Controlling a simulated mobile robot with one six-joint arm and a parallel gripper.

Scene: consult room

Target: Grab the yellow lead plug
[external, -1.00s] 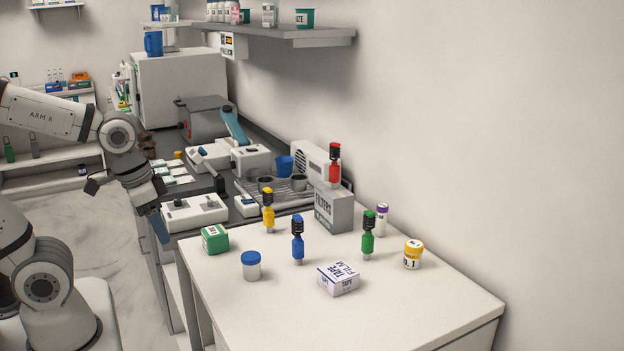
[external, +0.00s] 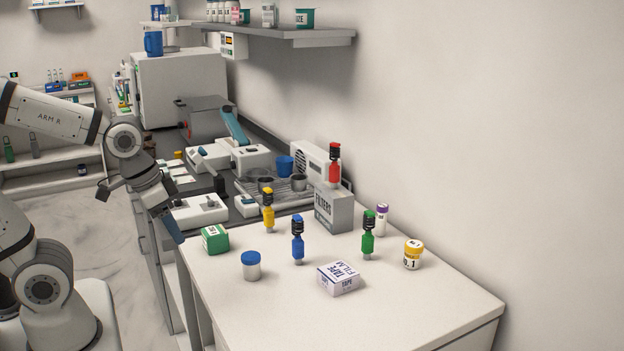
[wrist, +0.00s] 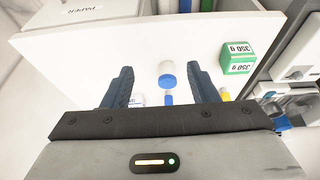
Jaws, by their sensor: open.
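The yellow lead plug (external: 268,215) stands upright on the white table, left of the grey box, with a black ribbed middle. In the wrist view, a bit of yellow (wrist: 225,95) beside the right finger is probably this plug, mostly hidden. My gripper (external: 174,230) is at the table's left edge, left of the green box and apart from the plug. In the wrist view my gripper (wrist: 160,70) has its two dark blue fingers wide apart, with nothing held between them.
A blue plug (external: 298,242) and a green plug (external: 368,238) stand nearby; a red plug (external: 334,165) stands higher, by the filters box (external: 333,212). A green box (external: 215,239), blue-capped jar (external: 251,267) and tape box (external: 339,279) also stand there. The table's front right is clear.

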